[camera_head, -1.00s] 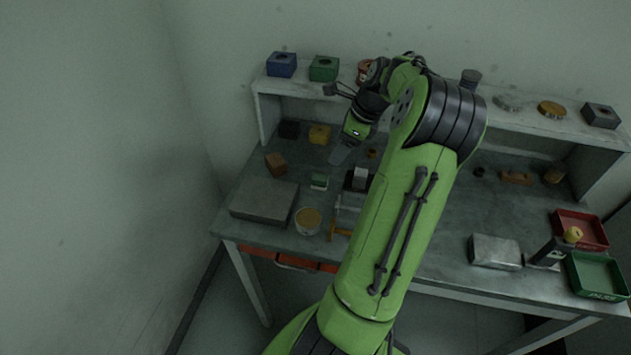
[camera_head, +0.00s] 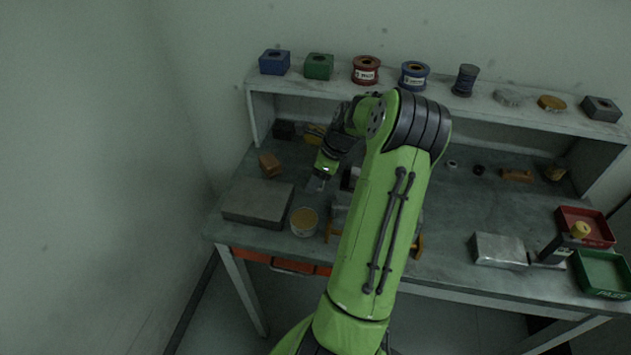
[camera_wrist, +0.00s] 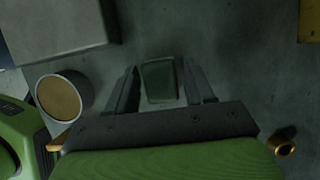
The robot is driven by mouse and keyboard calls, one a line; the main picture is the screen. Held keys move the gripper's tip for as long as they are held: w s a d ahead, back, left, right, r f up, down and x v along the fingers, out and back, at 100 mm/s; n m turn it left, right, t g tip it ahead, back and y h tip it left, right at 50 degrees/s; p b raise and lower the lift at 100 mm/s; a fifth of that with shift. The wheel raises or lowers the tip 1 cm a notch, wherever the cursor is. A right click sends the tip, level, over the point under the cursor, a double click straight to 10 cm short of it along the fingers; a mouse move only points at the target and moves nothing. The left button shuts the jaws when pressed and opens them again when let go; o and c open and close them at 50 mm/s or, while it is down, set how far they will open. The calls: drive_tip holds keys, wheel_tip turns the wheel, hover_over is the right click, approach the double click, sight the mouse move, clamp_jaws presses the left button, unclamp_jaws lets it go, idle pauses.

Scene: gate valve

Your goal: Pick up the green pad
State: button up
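The green pad (camera_wrist: 158,82) lies on the grey bench top and shows in the wrist view between my two fingers. My gripper (camera_wrist: 160,84) is open, with one dark finger on each side of the pad and small gaps visible beside it. In the head view my gripper (camera_head: 317,184) points down over the bench, between the grey block and the middle of the bench. There the gripper hides the pad. Whether the fingertips have come down to the pad's height cannot be told.
A flat grey block (camera_head: 258,201) lies to the left. A round tub with a tan top (camera_head: 304,221) stands close by in front, also in the wrist view (camera_wrist: 60,97). A small brass ring (camera_wrist: 282,146) shows at lower right.

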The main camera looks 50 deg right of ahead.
drive_tip(key=c, duration=0.8)
drive_tip(key=shift+o, duration=0.2)
wheel_tip(320, 180, up, 10)
drive_tip(key=p, duration=0.3)
drive_tip(key=shift+r, duration=0.1)
